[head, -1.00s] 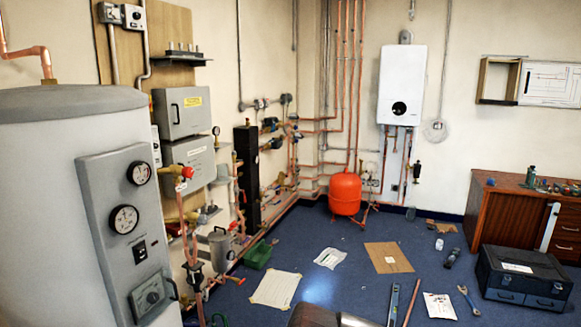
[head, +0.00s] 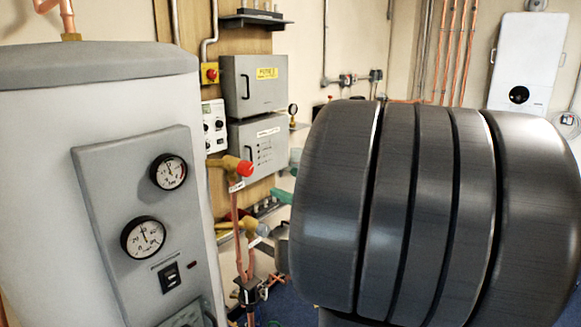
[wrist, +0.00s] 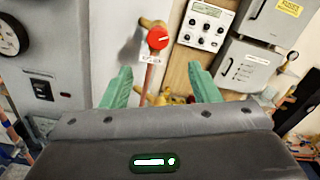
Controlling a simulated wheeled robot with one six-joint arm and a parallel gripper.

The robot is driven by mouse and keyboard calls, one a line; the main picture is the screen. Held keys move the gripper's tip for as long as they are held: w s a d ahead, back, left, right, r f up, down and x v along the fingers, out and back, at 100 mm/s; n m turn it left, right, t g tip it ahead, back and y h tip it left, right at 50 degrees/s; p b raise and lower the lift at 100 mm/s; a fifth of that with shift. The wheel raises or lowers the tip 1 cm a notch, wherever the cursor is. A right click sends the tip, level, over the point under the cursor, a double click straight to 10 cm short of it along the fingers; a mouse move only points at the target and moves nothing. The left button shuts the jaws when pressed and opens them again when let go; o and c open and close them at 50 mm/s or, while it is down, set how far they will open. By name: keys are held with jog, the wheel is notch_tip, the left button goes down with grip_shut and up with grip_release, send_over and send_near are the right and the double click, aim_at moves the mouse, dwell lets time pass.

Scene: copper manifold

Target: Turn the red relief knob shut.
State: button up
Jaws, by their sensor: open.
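The red relief knob (head: 245,168) sits on a brass valve at the right side of the grey cylinder, above a copper pipe with a white tag. In the wrist view the red knob (wrist: 158,38) faces the camera, with a pale mark on its face. My gripper (wrist: 160,80) is open, its two green fingers spread on either side of the copper pipe in the picture, below the knob. Nothing is between the fingers that I can tell is touched. In the head view my dark arm covers much of the right side, and the gripper is mostly hidden behind it.
The grey cylinder (head: 40,170) with its gauge panel (head: 105,190) stands close on the left. Grey wall boxes (head: 255,85) and a white control unit (head: 214,126) are behind the knob. A lower valve and copper pipes (head: 245,225) run beneath it.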

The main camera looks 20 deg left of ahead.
aim_at(250, 171)
jog(key=p+x, duration=0.3)
jog(key=x, duration=1)
jog(key=shift+s+a, duration=0.1)
jog(key=shift+a, duration=0.1)
jog(key=c, duration=1)
jog(key=shift+f, duration=0.1)
